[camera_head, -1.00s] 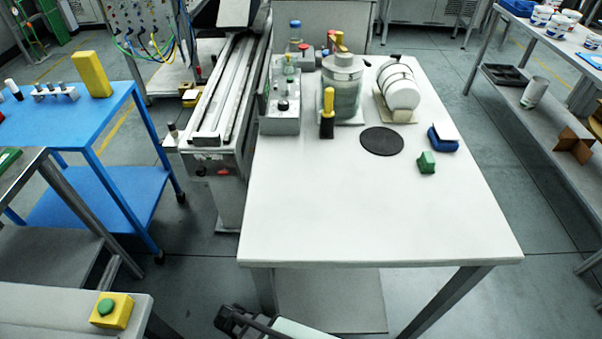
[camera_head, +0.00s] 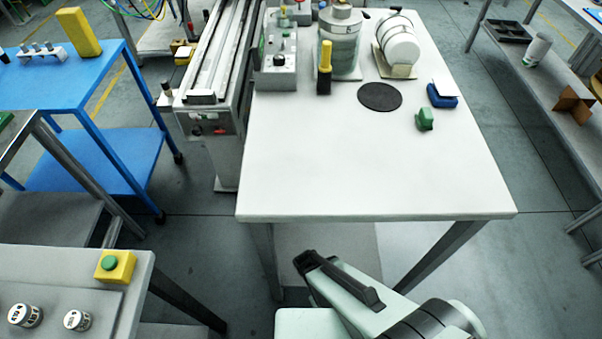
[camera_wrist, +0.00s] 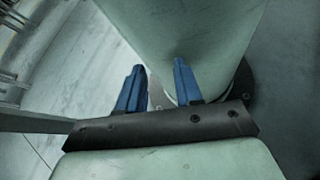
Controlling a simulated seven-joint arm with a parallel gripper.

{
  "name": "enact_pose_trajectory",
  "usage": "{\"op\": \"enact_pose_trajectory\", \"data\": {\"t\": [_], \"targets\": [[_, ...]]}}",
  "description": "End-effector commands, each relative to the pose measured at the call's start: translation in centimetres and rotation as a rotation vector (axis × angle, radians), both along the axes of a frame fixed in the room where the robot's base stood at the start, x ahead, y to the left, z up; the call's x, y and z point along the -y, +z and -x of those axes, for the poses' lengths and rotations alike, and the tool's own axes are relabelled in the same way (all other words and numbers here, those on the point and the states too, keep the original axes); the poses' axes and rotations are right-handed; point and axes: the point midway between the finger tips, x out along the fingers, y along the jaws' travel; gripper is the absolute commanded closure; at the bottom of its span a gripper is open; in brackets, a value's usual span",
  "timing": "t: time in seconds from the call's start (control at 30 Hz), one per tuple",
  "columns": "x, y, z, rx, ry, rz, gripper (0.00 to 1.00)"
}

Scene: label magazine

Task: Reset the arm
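My gripper (camera_wrist: 157,72) shows in the wrist view with two blue fingers standing apart and nothing between them. It is open and empty. Behind the fingers is a pale, rounded part of my own body, with the floor around it. In the head view, pale green and black parts of my arm show at the bottom, in front of the near edge of the white table (camera_head: 370,180). They look clear of the tabletop. I cannot make out the fingers in the head view.
On the white table's far half stand a grey control box (camera_head: 277,75), a clear jar (camera_head: 343,50), white rolls (camera_head: 401,45), a black disc (camera_head: 380,97), a blue block (camera_head: 441,97) and a green block (camera_head: 425,119). The table's near half is clear. A yellow button box (camera_head: 116,267) sits lower left.

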Motion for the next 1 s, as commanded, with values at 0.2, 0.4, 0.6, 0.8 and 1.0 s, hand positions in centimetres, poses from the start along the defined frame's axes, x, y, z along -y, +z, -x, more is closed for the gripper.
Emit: {"op": "enact_pose_trajectory", "data": {"t": [0.2, 0.4, 0.6, 0.8, 1.0], "targets": [[1.0, -2.1, -1.4, 0.088, -0.133, -0.090, 0.65], [2.1, -3.8, -2.9, 0.179, -0.249, -0.160, 0.65], [3.5, -5.3, -4.5, 0.281, -0.359, -0.214, 0.65], [4.7, -6.4, -5.8, 0.368, -0.445, -0.248, 0.65], [5.4, -6.9, -6.4, 0.411, -0.484, -0.261, 0.65]]}}
